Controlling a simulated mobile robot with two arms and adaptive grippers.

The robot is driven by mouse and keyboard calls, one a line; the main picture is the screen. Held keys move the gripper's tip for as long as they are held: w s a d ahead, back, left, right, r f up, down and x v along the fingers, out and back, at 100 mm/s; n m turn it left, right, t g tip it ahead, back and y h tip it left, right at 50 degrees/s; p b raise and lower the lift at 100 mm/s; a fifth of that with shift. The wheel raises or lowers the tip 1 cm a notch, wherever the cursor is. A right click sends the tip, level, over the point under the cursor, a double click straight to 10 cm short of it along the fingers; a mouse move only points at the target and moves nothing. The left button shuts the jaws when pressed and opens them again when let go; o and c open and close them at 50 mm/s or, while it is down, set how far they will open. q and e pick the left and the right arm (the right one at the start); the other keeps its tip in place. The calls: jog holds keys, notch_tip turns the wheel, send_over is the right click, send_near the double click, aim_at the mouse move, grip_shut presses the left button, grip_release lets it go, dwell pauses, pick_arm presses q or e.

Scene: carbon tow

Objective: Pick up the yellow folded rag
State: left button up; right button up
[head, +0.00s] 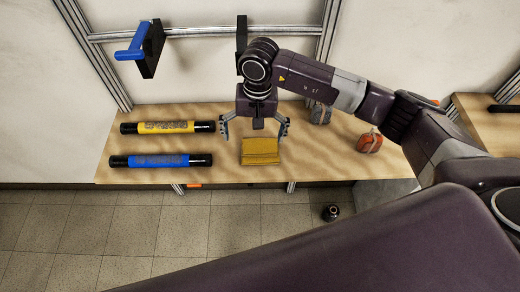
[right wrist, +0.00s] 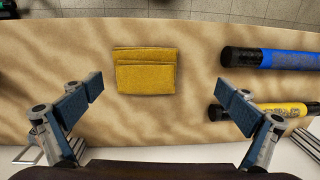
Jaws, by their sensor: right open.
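The yellow folded rag (head: 260,151) lies flat on the wooden table (head: 330,165), near its front edge. It also shows in the right wrist view (right wrist: 145,72), centred left-right and ahead of the fingers. My right gripper (head: 254,133) is open and empty above the table, just behind the rag in the head view. Its two fingers also show wide apart in the right wrist view (right wrist: 160,105), with the rag lying between their lines and nothing held. I cannot tell the exact height above the rag. My left gripper is not in view.
A yellow roll (head: 167,127) and a blue roll (head: 160,160) with black ends lie to the left of the rag. An orange container (head: 369,142) and a grey one (head: 321,114) stand to the right. A blue-handled bracket (head: 139,48) is on the frame behind.

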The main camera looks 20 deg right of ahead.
aim_at(260, 150)
jog(key=shift+w+d+h, duration=0.25)
jog(key=shift+d+h, duration=0.05)
jog(key=shift+d, duration=0.6)
jog(key=shift+d+f, duration=0.2)
notch_tip(260, 150, down, 6)
jog(key=shift+f+p, duration=0.2)
jog(key=shift+p, duration=0.95)
jog(key=shift+f, duration=0.4)
jog(key=shift+c, duration=0.4)
jog(key=c, duration=1)
